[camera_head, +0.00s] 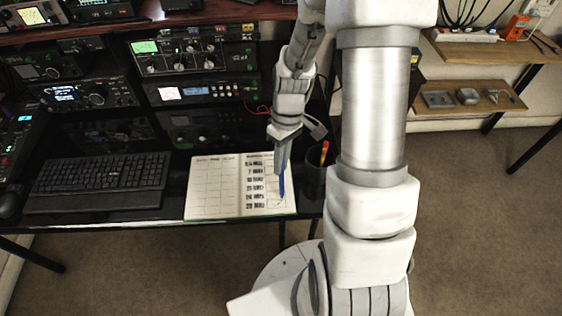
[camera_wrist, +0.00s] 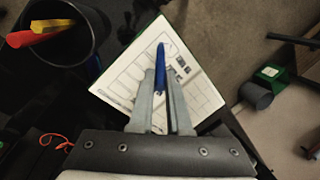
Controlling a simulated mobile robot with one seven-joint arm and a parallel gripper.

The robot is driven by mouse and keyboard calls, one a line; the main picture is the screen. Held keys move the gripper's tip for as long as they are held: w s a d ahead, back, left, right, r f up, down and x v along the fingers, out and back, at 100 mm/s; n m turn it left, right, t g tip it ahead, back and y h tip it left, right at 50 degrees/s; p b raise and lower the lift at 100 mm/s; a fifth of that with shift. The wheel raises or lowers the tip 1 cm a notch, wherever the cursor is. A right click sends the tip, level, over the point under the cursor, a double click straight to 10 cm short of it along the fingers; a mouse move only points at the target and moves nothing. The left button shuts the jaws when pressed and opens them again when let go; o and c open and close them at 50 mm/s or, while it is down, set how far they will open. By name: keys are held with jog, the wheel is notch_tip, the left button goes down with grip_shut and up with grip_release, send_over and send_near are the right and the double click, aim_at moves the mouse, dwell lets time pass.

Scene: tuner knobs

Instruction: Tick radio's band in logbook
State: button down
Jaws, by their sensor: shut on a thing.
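The open logbook (camera_head: 213,190) lies on the black desk, with a blank grid on its left page and a printed list of bands in MHz beside boxes on its right page. My gripper (camera_head: 281,168) is shut on a blue pen (camera_head: 282,187) above the right page. The pen points down at the lower boxes; I cannot tell if its tip touches the paper. A small dark mark shows in a box near the tip. The wrist view shows the blue pen (camera_wrist: 160,68) between my fingers over the logbook (camera_wrist: 120,84). Several radios stand behind, one with a green screen (camera_head: 146,47); their readings are too small to read.
A dark pen cup (camera_head: 313,183) with red and yellow pens stands close to the right of the logbook; it also shows in the wrist view (camera_wrist: 92,68). A black keyboard (camera_head: 98,182) lies to the left. Wall shelves (camera_head: 470,97) are at the right.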

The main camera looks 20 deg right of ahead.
jog(key=shift+s+a+p+v, duration=0.15)
jog(key=shift+p+v, duration=0.45)
jog(key=shift+v, duration=0.2)
jog(key=shift+s+a+p+v, duration=0.1)
jog(key=shift+a+p+v, duration=0.05)
jog(key=shift+p+v, duration=0.55)
jog(key=shift+s+a+p+v, duration=0.15)
jog(key=shift+p+v, duration=0.3)
jog(key=shift+v, duration=0.5)
